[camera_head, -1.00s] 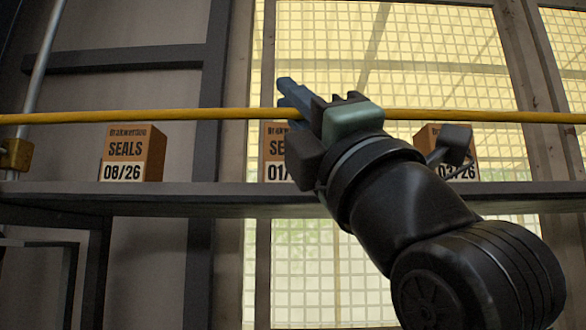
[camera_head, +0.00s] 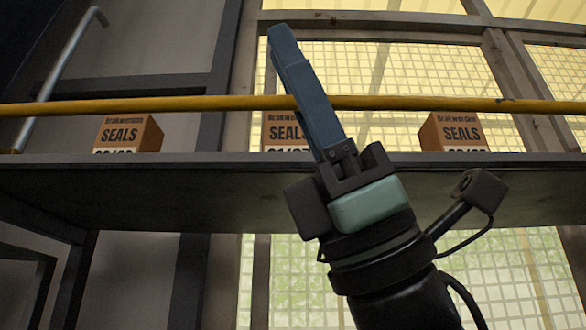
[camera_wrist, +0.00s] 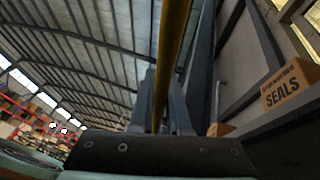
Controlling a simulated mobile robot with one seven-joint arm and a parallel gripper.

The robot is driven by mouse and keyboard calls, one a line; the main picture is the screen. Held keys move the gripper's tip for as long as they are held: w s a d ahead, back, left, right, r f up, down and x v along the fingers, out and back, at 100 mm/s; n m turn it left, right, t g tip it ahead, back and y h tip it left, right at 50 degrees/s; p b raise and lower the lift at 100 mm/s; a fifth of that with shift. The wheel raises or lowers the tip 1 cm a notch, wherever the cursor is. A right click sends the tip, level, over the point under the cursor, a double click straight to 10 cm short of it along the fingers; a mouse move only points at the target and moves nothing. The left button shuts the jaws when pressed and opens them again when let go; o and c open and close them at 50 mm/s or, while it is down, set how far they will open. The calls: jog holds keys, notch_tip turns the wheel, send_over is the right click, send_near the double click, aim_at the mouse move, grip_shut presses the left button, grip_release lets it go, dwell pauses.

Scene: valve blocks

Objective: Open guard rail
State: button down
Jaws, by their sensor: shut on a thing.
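The guard rail (camera_head: 420,103) is a long yellow bar running across the whole head view in front of a shelf. My gripper (camera_head: 280,42) has its long blue fingers pointing up and crossing the bar near the middle. In the wrist view, the rail (camera_wrist: 170,50) runs between the two fingers of my gripper (camera_wrist: 161,95), which are shut around it. The exact contact on the bar is partly hidden by the near finger in the head view.
Cardboard boxes marked SEALS stand behind the rail: a left box (camera_head: 128,134), a middle one (camera_head: 287,130) partly hidden by my fingers, and a right one (camera_head: 455,133). The dark shelf (camera_head: 130,185) lies below the rail. A grey bent pipe (camera_head: 68,75) rises at the left.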

aim_at(292, 106)
notch_tip(292, 106, down, 3)
jog(key=n+g+h, duration=0.2)
jog(key=n+h, duration=0.1)
jog(key=n+g+h, duration=0.2)
jog(key=n+h, duration=0.2)
jog(key=n+g+h+p, duration=0.1)
jog(key=n+g+h, duration=0.1)
jog(key=n+h, duration=0.1)
jog(key=shift+f+n+g+h, duration=0.15)
jog(key=shift+n+g+h, duration=0.15)
jog(key=shift+w+f, duration=0.25)
jog(key=shift+f, duration=0.45)
jog(key=shift+w+f, duration=0.2)
jog(key=shift+f, duration=0.55)
jog(key=c, duration=1.2)
grip_release()
jog(key=shift+c, duration=0.2)
jog(key=shift+o, duration=0.4)
jog(key=shift+s, duration=0.35)
jog(key=shift+w, duration=0.15)
jog(key=b+v, duration=0.2)
jog(key=v, duration=1.1)
